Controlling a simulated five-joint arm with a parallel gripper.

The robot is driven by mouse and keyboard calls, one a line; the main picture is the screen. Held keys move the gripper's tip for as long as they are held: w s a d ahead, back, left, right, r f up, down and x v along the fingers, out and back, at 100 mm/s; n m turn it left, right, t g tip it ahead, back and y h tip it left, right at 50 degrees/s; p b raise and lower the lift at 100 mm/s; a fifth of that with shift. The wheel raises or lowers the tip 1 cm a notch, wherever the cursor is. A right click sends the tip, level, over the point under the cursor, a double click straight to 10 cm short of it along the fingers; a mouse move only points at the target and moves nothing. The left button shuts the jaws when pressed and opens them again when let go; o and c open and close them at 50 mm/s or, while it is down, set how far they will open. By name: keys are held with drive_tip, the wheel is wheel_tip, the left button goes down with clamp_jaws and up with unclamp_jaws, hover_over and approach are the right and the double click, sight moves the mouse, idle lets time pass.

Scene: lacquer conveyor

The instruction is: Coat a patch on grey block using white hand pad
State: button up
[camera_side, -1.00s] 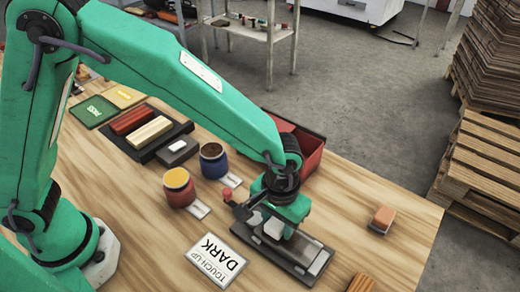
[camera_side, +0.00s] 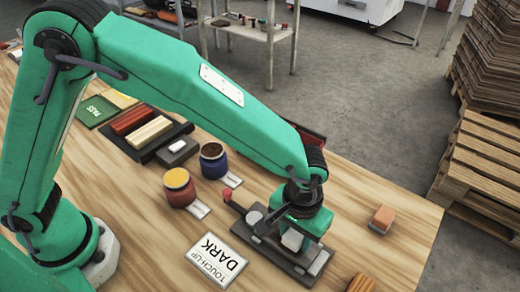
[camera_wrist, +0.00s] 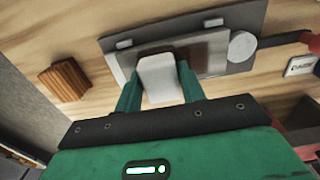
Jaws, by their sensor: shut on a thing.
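My gripper (camera_wrist: 160,88) is shut on the white hand pad (camera_wrist: 158,72), which sits upright between its two green fingers. The white pad also shows under the gripper in the side view (camera_side: 292,240). It is over the grey block (camera_wrist: 208,54), which lies in a dark grey holder (camera_wrist: 240,22). The block's far end shows in the side view (camera_side: 319,262). The visible face of the block looks brownish-grey on one side of the pad. The pad hides part of the block, and I cannot tell whether they touch.
A red-knobbed lever (camera_side: 229,198) and a pale disc (camera_side: 253,217) are at the holder's left end.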

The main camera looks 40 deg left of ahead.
drive_tip(key=shift+d, duration=1.6)
wheel_tip(320, 180, up, 8)
drive_tip(key=shift+a+r, duration=0.1)
drive_tip(key=shift+r, duration=0.05)
drive_tip(key=w+a+r, duration=0.2)
drive_tip(key=a, duration=1)
drive_tip(key=w+a+r, duration=0.2)
drive_tip(key=w+a, duration=0.1)
drive_tip(key=a, duration=1)
drive_tip(key=w+a+r, duration=0.2)
drive_tip(key=w+a, duration=0.1)
drive_tip(key=a, duration=0.9)
drive_tip(key=shift+w+a+r, duration=0.2)
drive_tip(key=shift+r, duration=0.2)
